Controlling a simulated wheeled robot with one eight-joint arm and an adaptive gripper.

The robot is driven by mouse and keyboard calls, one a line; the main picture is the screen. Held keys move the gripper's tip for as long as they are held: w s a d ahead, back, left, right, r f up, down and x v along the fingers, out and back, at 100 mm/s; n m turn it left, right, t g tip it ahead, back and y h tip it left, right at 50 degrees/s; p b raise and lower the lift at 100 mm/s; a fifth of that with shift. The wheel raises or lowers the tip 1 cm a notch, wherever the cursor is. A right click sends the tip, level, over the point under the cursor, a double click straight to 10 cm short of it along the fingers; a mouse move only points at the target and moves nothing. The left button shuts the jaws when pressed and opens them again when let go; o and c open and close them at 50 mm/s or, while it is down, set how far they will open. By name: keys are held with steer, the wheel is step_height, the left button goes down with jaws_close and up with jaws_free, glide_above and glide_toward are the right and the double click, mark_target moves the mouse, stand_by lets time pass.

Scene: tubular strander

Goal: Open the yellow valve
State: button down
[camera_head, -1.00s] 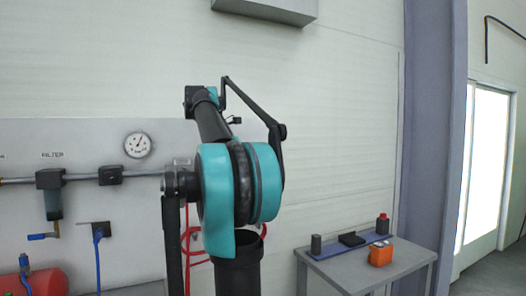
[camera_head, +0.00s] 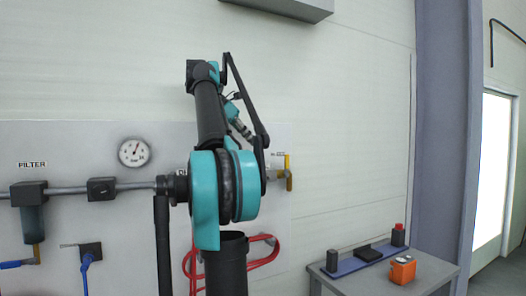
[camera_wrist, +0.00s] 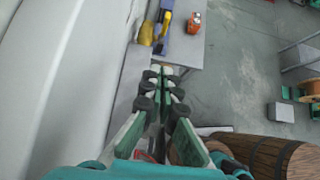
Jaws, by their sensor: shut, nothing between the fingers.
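The yellow valve (camera_head: 288,174) is at the right end of the pipe panel in the head view, with its handle upright against the wall. In the wrist view the yellow valve (camera_wrist: 147,34) is beyond the fingertips, slightly left of them, by the wall. My gripper (camera_wrist: 161,72) is shut and empty, with its fingers together and pointing toward the valve. A gap shows between fingertips and valve; I cannot tell its exact size. In the head view my arm hides most of the gripper.
A grey table (camera_head: 345,282) with an orange box (camera_head: 403,270) and a blue rail stands at the lower right. A gauge (camera_head: 134,152), filter (camera_head: 32,210) and red hose (camera_head: 262,262) are on the panel. A wooden barrel (camera_wrist: 262,155) shows at the wrist view's lower right.

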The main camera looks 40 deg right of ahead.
glide_toward(287, 166)
step_height(287, 166, down, 4)
steer(key=d, duration=0.3)
steer(key=shift+d+r, duration=0.2)
steer(key=shift+d, duration=0.1)
steer(key=shift+d+r+y, duration=0.15)
steer(key=shift+y, duration=0.25)
